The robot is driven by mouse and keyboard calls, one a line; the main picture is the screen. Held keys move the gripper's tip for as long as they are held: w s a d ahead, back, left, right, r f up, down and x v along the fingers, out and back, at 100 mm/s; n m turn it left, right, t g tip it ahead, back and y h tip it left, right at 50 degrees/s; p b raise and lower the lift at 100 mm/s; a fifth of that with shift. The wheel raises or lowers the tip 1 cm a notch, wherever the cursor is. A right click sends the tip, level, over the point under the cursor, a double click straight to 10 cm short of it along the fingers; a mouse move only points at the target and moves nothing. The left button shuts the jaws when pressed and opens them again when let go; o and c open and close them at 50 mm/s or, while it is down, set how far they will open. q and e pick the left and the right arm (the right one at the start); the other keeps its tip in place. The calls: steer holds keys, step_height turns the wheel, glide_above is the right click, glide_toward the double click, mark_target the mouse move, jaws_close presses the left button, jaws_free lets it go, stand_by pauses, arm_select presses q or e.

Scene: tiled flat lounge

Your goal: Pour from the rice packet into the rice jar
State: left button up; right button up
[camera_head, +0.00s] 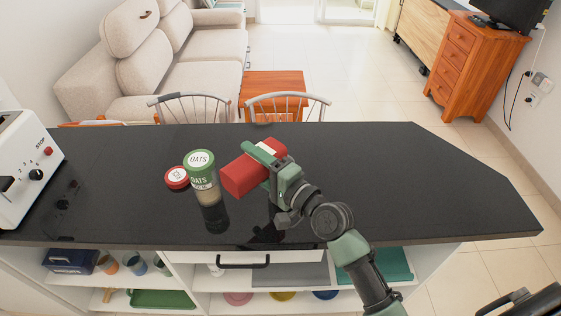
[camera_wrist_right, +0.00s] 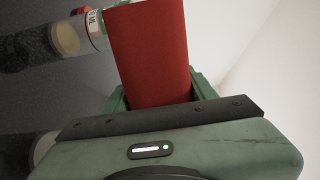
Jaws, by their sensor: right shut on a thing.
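My right gripper (camera_head: 275,168) is shut on a plain red, brick-shaped packet (camera_head: 240,176) and holds it tilted above the dark counter. The packet's left end points towards a clear jar (camera_head: 206,190) but sits apart from it in the picture. No jar marked rice can be made out. In the right wrist view the packet (camera_wrist_right: 150,50) fills the middle, with the jar (camera_wrist_right: 68,38) at upper left. My left gripper is not in view.
A white toaster (camera_head: 25,165) stands at the counter's left end. The glossy black counter (camera_head: 420,185) is clear to the right. Chairs (camera_head: 285,105) stand behind it; shelves with crockery and boxes are below its front edge.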

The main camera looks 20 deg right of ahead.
steer(key=shift+w+d+r+m+p, duration=0.15)
steer(key=shift+d+r+m+p, duration=0.15)
steer(key=shift+r+m+p, duration=0.55)
stand_by(2.1)
